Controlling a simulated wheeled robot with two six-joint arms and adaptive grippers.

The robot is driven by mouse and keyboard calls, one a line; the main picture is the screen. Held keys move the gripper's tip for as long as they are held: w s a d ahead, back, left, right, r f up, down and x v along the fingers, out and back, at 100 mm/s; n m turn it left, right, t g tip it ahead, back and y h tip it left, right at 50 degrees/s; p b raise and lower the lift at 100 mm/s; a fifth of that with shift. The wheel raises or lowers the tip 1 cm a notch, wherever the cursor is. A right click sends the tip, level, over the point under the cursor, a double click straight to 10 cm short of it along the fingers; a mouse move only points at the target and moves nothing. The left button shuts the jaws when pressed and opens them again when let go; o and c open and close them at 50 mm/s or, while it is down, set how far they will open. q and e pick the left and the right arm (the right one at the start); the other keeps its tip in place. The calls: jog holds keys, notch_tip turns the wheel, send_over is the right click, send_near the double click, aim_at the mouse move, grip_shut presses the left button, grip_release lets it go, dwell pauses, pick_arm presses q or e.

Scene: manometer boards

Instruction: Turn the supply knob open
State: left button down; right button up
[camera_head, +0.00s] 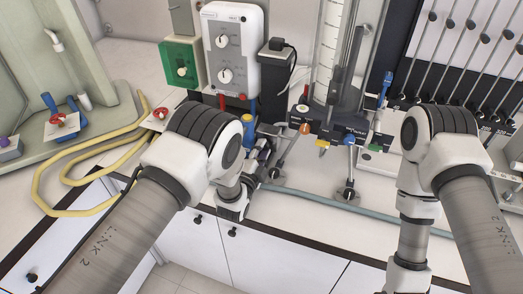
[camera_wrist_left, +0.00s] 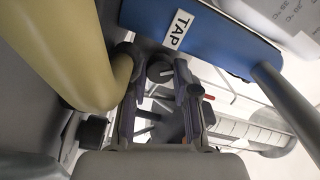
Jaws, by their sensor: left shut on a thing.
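In the left wrist view, a round dark grey knob (camera_wrist_left: 160,70), which I take for the supply knob, sits between the fingertips of my left gripper (camera_wrist_left: 157,78). The gripper is shut on it, one finger on each side. A blue plate labelled TAP (camera_wrist_left: 210,38) is just beyond, and a thick yellow tube (camera_wrist_left: 75,50) runs close on the left. In the head view my left gripper (camera_head: 262,150) is at the front of the bench fittings, below the white control box, and it hides the knob. My right arm shows at the right, but its gripper is out of view.
A white box with two dials (camera_head: 234,48) and a green box (camera_head: 181,66) stand behind. A clear cylinder (camera_head: 335,50) with small valves is to the right. A yellow hose (camera_head: 65,180) loops on the left bench. A manometer board (camera_head: 465,50) stands at the far right.

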pick_arm(q)
jog(key=shift+w+r, duration=0.15)
jog(key=shift+r, duration=0.15)
jog(key=c, duration=0.9)
grip_release()
jog(key=shift+d, duration=0.1)
jog(key=shift+f, duration=0.2)
